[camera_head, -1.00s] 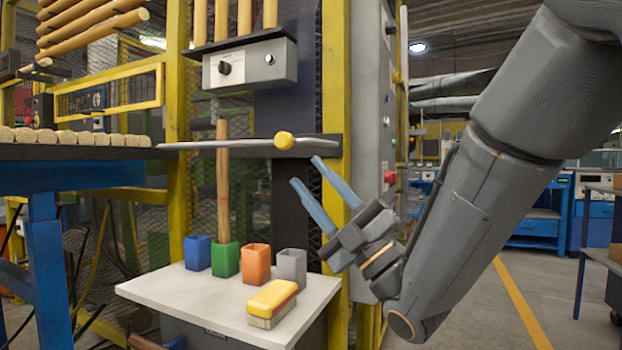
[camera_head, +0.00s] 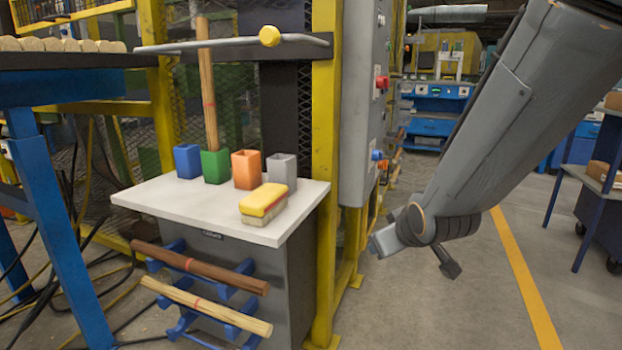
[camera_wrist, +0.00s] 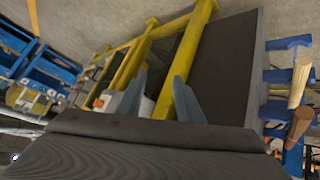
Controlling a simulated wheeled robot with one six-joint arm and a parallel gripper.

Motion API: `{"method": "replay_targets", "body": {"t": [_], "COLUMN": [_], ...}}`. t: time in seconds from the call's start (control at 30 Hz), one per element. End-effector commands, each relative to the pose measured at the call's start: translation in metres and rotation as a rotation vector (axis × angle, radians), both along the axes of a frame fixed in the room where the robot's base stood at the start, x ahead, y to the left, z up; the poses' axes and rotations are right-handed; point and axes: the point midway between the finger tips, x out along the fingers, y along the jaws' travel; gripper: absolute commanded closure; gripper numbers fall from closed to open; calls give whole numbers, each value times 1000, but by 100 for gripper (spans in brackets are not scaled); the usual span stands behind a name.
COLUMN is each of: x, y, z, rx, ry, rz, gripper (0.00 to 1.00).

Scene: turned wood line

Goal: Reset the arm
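My arm hangs at the right of the head view, to the right of the yellow frame and clear of the white-topped stand (camera_head: 150,195). In the head view my gripper is turned away at the arm's lower end, and its fingers are mostly hidden. In the wrist view my gripper (camera_wrist: 160,84) shows two blue-grey fingers spread apart with nothing held between them. The yellow post and the dark cabinet side show behind them.
On the stand are blue (camera_head: 188,160), green (camera_head: 215,166), orange (camera_head: 246,169) and grey (camera_head: 281,171) cups and a yellow brush (camera_head: 264,201). A wooden rod (camera_head: 208,90) stands in the green cup. Rods (camera_head: 200,267) lie on blue brackets below. Open floor (camera_head: 470,310) lies right.

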Motion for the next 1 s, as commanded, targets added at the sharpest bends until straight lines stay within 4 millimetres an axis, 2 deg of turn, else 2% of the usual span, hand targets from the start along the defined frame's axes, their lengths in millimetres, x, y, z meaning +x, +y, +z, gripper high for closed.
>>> {"method": "replay_targets", "body": {"t": [0.1,0.2,0.53,0.87,1.0], "x": [-38,-66,-147,-168,-187], "y": [-16,-24,-32,33,68], "z": [-31,-47,-77,-54,-42], "rx": [47,76,157,130,114], "ry": [183,304,613,658,685], "rz": [-118,-196,-405,-267,-184], "gripper": [66,66,66,66,66]}}
